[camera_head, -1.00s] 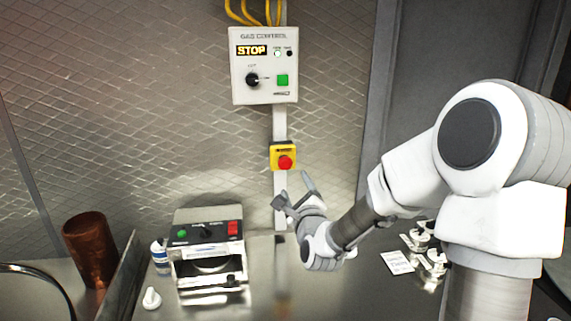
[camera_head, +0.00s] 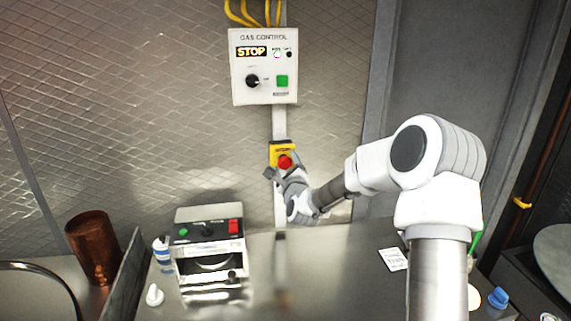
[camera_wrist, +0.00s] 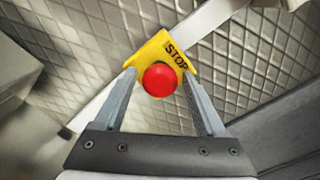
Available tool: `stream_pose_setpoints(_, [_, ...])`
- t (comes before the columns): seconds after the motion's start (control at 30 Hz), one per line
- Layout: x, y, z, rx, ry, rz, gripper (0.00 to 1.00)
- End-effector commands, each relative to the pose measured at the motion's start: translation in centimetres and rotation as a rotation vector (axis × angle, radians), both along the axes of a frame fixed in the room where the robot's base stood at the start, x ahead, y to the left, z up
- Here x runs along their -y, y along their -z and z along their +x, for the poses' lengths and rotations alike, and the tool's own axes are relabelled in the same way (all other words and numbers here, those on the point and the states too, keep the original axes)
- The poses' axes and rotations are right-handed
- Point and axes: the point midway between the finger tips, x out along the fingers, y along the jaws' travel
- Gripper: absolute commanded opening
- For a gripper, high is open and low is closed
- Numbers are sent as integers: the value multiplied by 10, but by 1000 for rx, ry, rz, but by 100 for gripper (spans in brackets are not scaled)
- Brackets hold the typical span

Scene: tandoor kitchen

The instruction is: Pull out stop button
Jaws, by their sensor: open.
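The stop button is a round red knob (camera_head: 285,161) on a yellow box (camera_head: 278,149), fixed to a pale vertical conduit on the wall. In the wrist view the red knob (camera_wrist: 159,80) sits between my two fingers, and the yellow box (camera_wrist: 150,52) marked STOP is behind it. My gripper (camera_head: 282,172) is open at the button, with one finger on each side of the knob. In the wrist view my gripper (camera_wrist: 162,84) shows gaps between fingers and knob. The lower part of the yellow box is hidden by my gripper in the head view.
A gas control panel (camera_head: 264,66) with a lit STOP sign hangs above the button. A small machine (camera_head: 209,252) stands on the metal counter (camera_head: 330,270) below left. A copper cup (camera_head: 91,247) stands farther left. A white card (camera_head: 393,259) lies at right.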

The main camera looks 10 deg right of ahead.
Motion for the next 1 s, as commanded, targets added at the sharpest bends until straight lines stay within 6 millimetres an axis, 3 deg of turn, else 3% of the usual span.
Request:
stream_pose_setpoints(0.2, [0,0,0,0,0,0,73])
stream_pose_setpoints(0.6, [0,0,0,-1,1,0,1])
stream_pose_setpoints(1.0, [0,1,-1,-1,1,0,0])
